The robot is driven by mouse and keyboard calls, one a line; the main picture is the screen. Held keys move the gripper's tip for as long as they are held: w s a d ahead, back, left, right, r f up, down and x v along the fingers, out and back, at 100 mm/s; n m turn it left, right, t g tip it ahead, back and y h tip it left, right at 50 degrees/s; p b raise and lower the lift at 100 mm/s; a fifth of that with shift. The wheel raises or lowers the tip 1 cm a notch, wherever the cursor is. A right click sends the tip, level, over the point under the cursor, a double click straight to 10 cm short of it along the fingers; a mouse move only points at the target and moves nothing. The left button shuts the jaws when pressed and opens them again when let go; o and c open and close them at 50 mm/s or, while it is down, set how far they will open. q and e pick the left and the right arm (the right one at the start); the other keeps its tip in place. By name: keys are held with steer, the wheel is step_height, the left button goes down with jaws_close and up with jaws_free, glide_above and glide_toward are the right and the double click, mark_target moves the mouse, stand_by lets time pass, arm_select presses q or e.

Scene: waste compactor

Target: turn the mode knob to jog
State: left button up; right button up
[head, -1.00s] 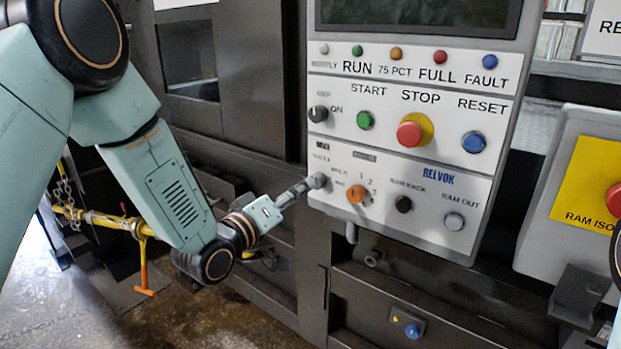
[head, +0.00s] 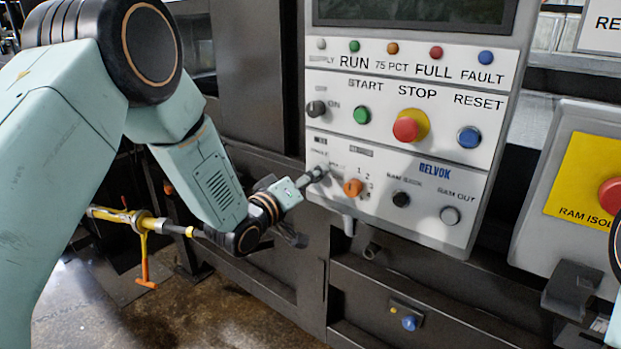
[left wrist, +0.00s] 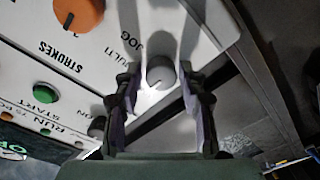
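The mode knob (left wrist: 160,72) is small, grey and round in the left wrist view, beside the printed words JOG and MULTI. Its pointer direction is hard to make out. My left gripper (left wrist: 160,85) is open, with one finger on each side of the knob and a narrow gap showing at both sides. In the head view my left gripper (head: 316,174) reaches the lower left corner of the control panel (head: 395,230) and largely hides the knob. My right gripper is not in view.
An orange strokes selector (head: 352,187) sits close right of the knob, with a black button (head: 401,199) beyond it. The green start button (head: 362,115) and red stop button (head: 406,129) are above. A yellow isolator plate (head: 580,185) is at right.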

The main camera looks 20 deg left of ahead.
arm_select(q)
steer(key=shift+d, duration=0.1)
steer(key=shift+c, duration=0.6)
steer(key=c, duration=0.5)
jaws_close()
steer(key=shift+m+h+b, duration=0.4)
steer(key=shift+m+b, duration=4.05)
steer(key=shift+m, duration=4.65)
